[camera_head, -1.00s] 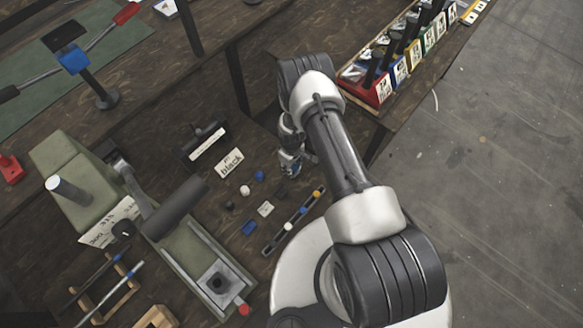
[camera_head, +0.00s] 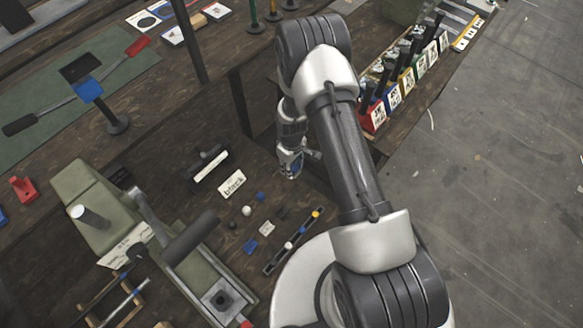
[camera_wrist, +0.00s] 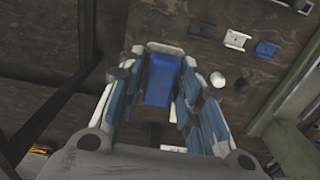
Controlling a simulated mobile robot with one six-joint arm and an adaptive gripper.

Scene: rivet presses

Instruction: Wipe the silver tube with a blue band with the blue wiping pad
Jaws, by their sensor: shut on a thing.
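The blue wiping pad (camera_wrist: 160,82) is a blue block between the two fingers of my gripper (camera_wrist: 160,62) in the wrist view. My gripper is shut on it. In the head view my gripper (camera_head: 291,168) is near the picture's middle, right of the "black" card; the pad is hard to make out there. A thin silver tube with blue on it (camera_head: 124,303) lies on a wooden rack at the lower left, far from my gripper. Its lower part is near the picture's bottom edge, and the band is too small to see clearly.
A green lever press (camera_head: 205,272) stands between my gripper and the rack. Small black, white (camera_head: 267,229) and blue (camera_head: 250,246) pieces lie on the brown bench, beside a black strip with coloured dots (camera_head: 282,258). Labelled bins (camera_head: 395,97) stand at the upper right.

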